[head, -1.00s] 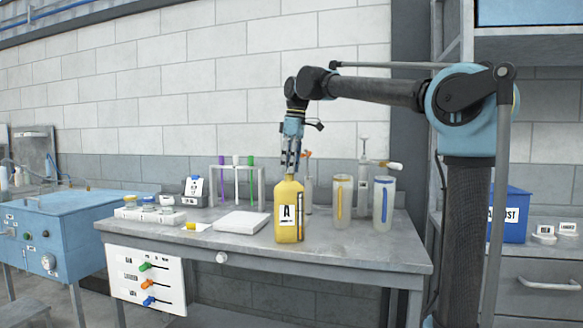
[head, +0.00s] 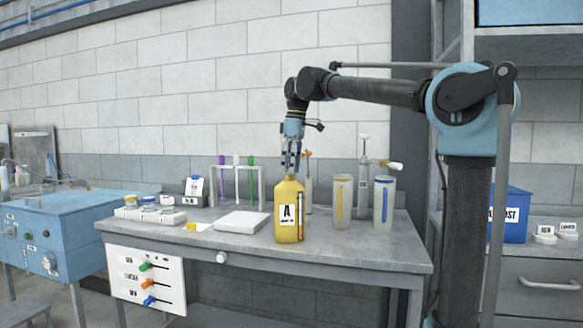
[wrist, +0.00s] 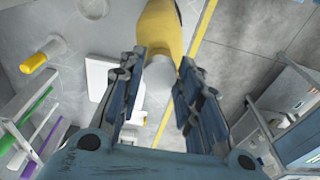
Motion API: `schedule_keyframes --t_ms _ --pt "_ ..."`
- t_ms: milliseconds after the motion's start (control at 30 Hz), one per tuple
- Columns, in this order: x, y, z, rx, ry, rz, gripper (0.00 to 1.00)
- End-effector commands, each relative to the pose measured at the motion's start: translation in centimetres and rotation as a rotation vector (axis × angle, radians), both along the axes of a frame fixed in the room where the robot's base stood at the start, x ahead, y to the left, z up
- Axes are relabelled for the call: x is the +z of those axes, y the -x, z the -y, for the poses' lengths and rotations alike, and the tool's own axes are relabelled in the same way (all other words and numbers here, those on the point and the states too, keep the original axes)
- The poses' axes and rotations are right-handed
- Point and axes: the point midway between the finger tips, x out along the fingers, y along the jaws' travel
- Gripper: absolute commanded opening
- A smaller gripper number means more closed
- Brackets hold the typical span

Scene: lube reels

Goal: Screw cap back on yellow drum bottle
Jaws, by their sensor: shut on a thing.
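The yellow drum bottle (head: 288,222) stands upright on the grey workbench, with a white label marked A on its front. My gripper (head: 291,172) points straight down over the bottle's top. In the wrist view a pale grey-white cap (wrist: 159,77) sits between my two fingertips, in line with the yellow bottle (wrist: 160,30). My gripper is shut on this cap, at the bottle's mouth. The fingers hide the neck in the head view, so I cannot tell how far the cap is seated on the threads.
Right of the bottle stand a yellow-striped cup (head: 341,202), a blue-striped cup (head: 384,202) and a pump (head: 364,180). Left are a white pad (head: 241,222), a small yellow piece (head: 190,226) and a tube rack (head: 262,186). The bench front before the bottle is clear.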

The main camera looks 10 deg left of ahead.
Motion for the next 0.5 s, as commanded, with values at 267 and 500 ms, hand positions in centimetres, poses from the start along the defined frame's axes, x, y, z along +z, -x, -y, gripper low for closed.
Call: schedule_keyframes --t_ms 267,500 --pt "-0.35 0.00 0.00 0.000 0.000 0.000 0.22" --pt "-0.65 0.00 0.00 0.000 0.000 0.000 0.22"
